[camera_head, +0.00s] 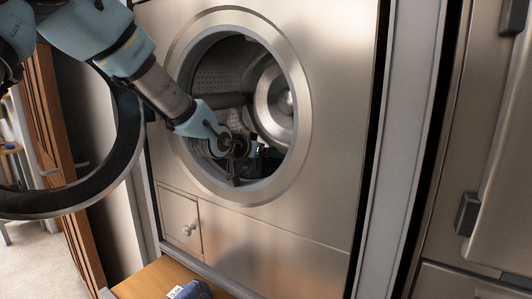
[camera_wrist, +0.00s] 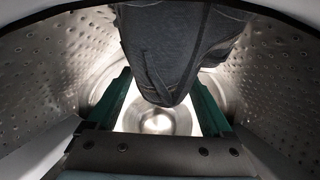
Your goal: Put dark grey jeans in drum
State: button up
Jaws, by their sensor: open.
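The drum (camera_head: 222,82) is a perforated metal cylinder behind a round opening in a steel front. My gripper (camera_wrist: 161,90) is inside the drum, its two green fingers spread apart. In the head view my gripper (camera_head: 245,150) shows low in the opening, partly dark. The dark grey jeans (camera_wrist: 175,45) show in the wrist view inside the drum, at the top middle, with their lower end between the open fingers. Whether the cloth touches a finger I cannot tell. In the head view the jeans cannot be made out clearly among the dark shapes.
The round door (camera_head: 118,185), a dark ring, stands open at the left, beside my arm. The opening's metal rim (camera_head: 292,75) surrounds my wrist. A wooden surface (camera_head: 145,280) below holds a blue item with a white label (camera_head: 192,290). A steel appliance (camera_head: 495,150) stands at the right.

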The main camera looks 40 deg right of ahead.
jog(key=shift+a+f+p, duration=0.15)
jog(key=shift+f+p, duration=0.2)
jog(key=shift+p, duration=0.3)
jog(key=v, duration=0.8)
jog(key=r+v, duration=0.1)
jog(key=v, duration=0.3)
jog(key=shift+d, duration=0.2)
jog(key=shift+a, duration=0.1)
